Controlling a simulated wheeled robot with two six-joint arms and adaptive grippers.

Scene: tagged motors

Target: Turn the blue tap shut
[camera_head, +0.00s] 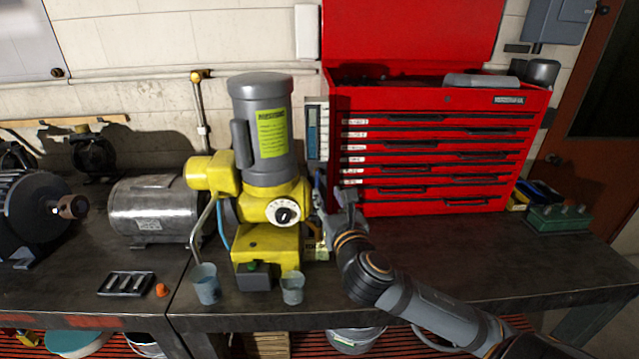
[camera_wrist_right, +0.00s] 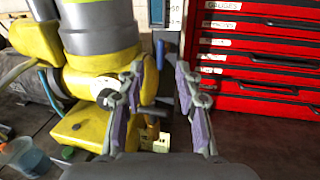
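The blue tap handle (camera_wrist_right: 160,54) stands upright in the right wrist view, just beyond the gap between my right gripper's fingers. In the head view only a small blue part (camera_head: 318,186) shows, between the yellow machine and my gripper. My right gripper (camera_head: 338,200) is at the machine's right side, in front of the red tool chest. In the wrist view its two purple-padded fingers (camera_wrist_right: 160,84) are apart, with nothing clearly held. I cannot tell whether a finger touches the tap. My left gripper is not in view.
The yellow and grey machine (camera_head: 262,130) stands close to my right gripper's left. Two cups (camera_head: 206,285) (camera_head: 292,289) stand at its front. The red tool chest (camera_head: 430,150) is behind my gripper. A silver motor (camera_head: 150,207) is left. The right bench top is mostly clear.

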